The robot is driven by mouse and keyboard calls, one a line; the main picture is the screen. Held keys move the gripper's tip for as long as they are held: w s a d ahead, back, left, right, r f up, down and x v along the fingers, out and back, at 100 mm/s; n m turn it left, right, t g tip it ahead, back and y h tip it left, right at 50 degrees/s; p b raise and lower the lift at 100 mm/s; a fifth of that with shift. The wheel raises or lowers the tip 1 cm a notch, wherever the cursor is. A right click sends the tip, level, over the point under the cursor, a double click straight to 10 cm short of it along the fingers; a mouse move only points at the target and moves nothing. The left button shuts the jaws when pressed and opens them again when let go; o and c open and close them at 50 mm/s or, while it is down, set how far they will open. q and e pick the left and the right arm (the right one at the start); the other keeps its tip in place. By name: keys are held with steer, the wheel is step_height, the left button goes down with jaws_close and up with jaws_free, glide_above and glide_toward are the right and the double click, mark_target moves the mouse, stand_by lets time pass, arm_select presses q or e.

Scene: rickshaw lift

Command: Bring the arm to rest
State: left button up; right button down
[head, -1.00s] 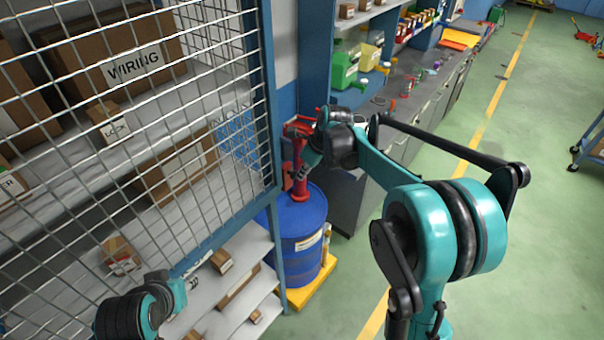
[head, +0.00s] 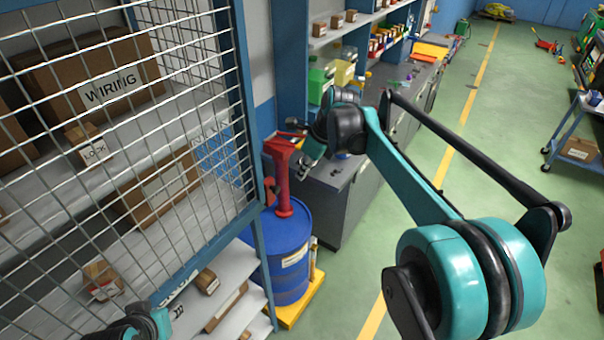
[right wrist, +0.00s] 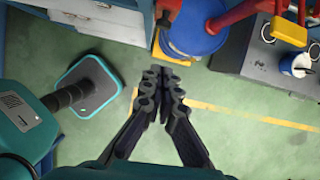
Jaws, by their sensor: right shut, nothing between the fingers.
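My right arm, teal and black, reaches across the middle of the head view with its elbow at the lower right. Its gripper (head: 308,158) shows small and partly hidden by the wrist, in front of the red pump on the blue drum. In the right wrist view my right gripper (right wrist: 161,78) is shut and empty, its dark fingers together above the green floor. Part of my left arm shows at the bottom left of the head view; its gripper is out of view.
A wire-mesh cage (head: 245,110) with boxes on shelves stands at the left. A blue drum (head: 288,250) with a red pump (head: 282,175) stands on a yellow base beside it. A grey workbench (head: 340,205) runs behind. Open floor (head: 510,150) lies at the right.

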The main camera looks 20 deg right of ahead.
steer(key=s+a+f+n+t+h+b, duration=0.1)
steer(key=s+f+n+t+b, duration=0.1)
steer(key=s+f+n+b, duration=1)
steer(key=s+a+f+n+t+h+b, duration=0.1)
steer(key=s+f+n+b, duration=1.1)
steer(key=f, duration=0.8)
steer(key=s+n, duration=0.1)
steer(key=n, duration=0.2)
steer(key=shift+a+n+t+h, duration=0.3)
steer(key=shift+a+n+t, duration=0.05)
steer(key=shift+n+t, duration=0.05)
steer(key=shift+f, duration=0.1)
